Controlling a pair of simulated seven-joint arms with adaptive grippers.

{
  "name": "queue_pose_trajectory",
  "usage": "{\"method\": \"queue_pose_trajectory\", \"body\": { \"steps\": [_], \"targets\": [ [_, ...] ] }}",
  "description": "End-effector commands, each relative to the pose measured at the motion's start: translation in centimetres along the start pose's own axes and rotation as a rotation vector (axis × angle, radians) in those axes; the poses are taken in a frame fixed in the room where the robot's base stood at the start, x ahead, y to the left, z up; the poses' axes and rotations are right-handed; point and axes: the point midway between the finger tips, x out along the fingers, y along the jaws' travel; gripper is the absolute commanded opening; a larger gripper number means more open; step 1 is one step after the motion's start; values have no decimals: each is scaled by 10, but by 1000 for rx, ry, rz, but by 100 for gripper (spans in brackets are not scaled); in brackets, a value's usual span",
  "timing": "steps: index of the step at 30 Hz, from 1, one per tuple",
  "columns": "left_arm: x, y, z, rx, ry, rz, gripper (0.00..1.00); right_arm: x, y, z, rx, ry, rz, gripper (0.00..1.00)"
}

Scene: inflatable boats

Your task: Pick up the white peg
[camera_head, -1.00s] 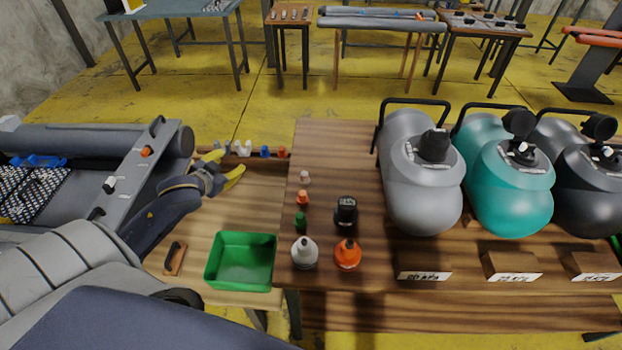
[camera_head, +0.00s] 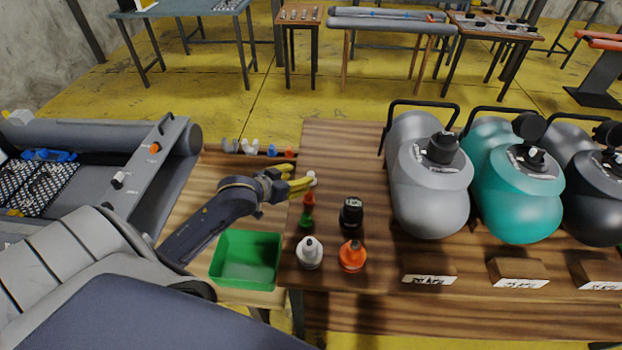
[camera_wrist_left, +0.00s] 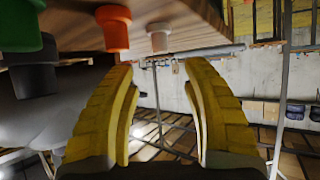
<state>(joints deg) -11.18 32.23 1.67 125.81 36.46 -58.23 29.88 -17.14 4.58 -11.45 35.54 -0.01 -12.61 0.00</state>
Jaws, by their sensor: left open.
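The small white peg (camera_head: 312,177) stands on the wooden table near its left edge. It also shows in the left wrist view (camera_wrist_left: 158,38), at the top just beyond the fingers. My left gripper (camera_head: 302,176) has yellow fingers spread open, pointing right, close to the white peg. In the left wrist view, nothing is between the fingers (camera_wrist_left: 160,68). An orange peg (camera_wrist_left: 113,28) and a green peg (camera_wrist_left: 20,28) are beside the white one. My right gripper is not in view.
A green bin (camera_head: 245,260) is below my left arm. Grey (camera_head: 430,185), teal (camera_head: 512,195) and black rounded tanks fill the right side.

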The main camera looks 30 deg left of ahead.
Motion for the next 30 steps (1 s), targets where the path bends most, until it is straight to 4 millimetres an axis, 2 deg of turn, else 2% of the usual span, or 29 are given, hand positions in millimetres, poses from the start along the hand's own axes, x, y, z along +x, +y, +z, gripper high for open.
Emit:
{"method": "queue_pose_trajectory", "body": {
  "steps": [6,14,24,30],
  "targets": [
    [24,0,0,-1,1,0,49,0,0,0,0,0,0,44],
    [35,0,0,-1,0,0,49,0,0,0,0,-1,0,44],
    [74,-1,2,-2,0,0,49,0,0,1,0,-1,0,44],
    [82,-1,3,0,0,0,49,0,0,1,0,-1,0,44]
  ]
}}
